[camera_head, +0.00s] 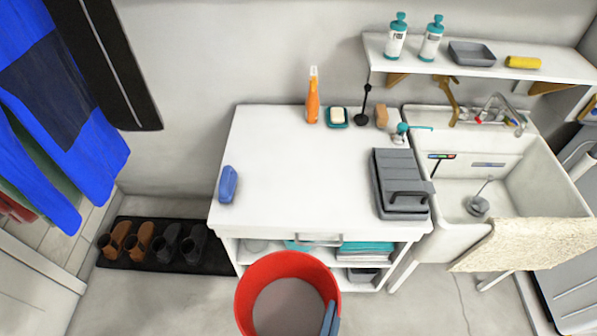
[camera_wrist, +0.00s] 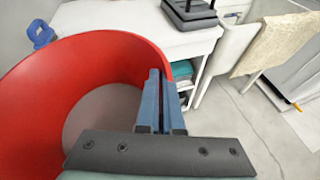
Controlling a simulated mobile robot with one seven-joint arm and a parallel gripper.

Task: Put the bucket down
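The red bucket (camera_head: 256,282) is at the bottom middle of the head view, in front of the white cabinet, and its inside looks empty. It also fills the left of the wrist view (camera_wrist: 60,80). My gripper (camera_head: 330,318) is at the bucket's right side, with its blue fingers (camera_wrist: 164,100) close together on the bucket's rim and wall. The bucket is upright or nearly so. Its underside is out of view, so what is below it cannot be seen.
The white cabinet top (camera_head: 290,170) has a clear middle. A blue brush-like item (camera_head: 228,184) lies at its left edge and a grey case (camera_head: 402,185) at its right. A sink (camera_head: 480,190) stands to the right. Shoes (camera_head: 150,242) sit on a dark mat at left.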

